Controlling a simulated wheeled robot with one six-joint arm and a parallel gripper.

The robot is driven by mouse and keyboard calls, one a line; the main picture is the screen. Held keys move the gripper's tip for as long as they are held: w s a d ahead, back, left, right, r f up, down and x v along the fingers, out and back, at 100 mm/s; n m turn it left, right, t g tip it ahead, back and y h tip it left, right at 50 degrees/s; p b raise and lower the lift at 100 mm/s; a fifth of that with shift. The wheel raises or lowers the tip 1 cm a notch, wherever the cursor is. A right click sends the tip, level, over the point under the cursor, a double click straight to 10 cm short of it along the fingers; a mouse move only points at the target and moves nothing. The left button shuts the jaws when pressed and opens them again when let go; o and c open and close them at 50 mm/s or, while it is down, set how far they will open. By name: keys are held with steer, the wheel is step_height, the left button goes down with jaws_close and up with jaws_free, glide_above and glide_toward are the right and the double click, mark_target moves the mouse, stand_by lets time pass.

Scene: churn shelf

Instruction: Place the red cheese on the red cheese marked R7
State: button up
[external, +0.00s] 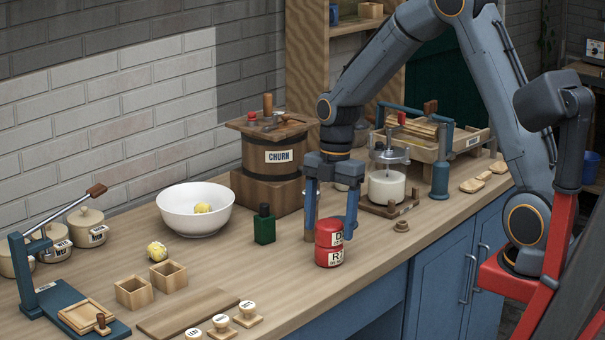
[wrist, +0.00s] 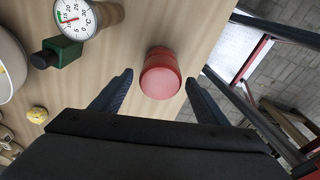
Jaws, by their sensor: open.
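Two red cheeses stand stacked near the front edge of the counter. The upper red cheese (external: 329,233) has a white label, partly hidden, starting with "D". The lower red cheese (external: 328,257) has a white label starting with "R"; the rest is too small to read surely. The stack looks upright. My gripper (external: 329,226) points down over it, open, with one finger on each side of the upper cheese. In the wrist view the upper cheese's red top (wrist: 160,82) lies between the spread fingertips (wrist: 159,79), with gaps on both sides.
A dark green bottle (external: 264,225) stands left of the stack, with a white bowl (external: 195,212) beyond. A glass jar (external: 387,184) and the wooden churn (external: 272,155) stand behind. Small wooden boxes (external: 134,292) and stamps sit at front left. The counter's front edge is close.

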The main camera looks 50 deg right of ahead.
mark_target(333, 221)
step_height(333, 221, up, 11)
steer(key=d+b, duration=0.1)
steer(key=b, duration=0.1)
steer(key=s+a+f+m+t+h, duration=0.1)
steer(key=s+f+m, duration=1.3)
steer(key=s+m, duration=0.3)
steer(key=m, duration=0.2)
steer(key=shift+s+m, duration=0.3)
steer(key=shift+m, duration=0.1)
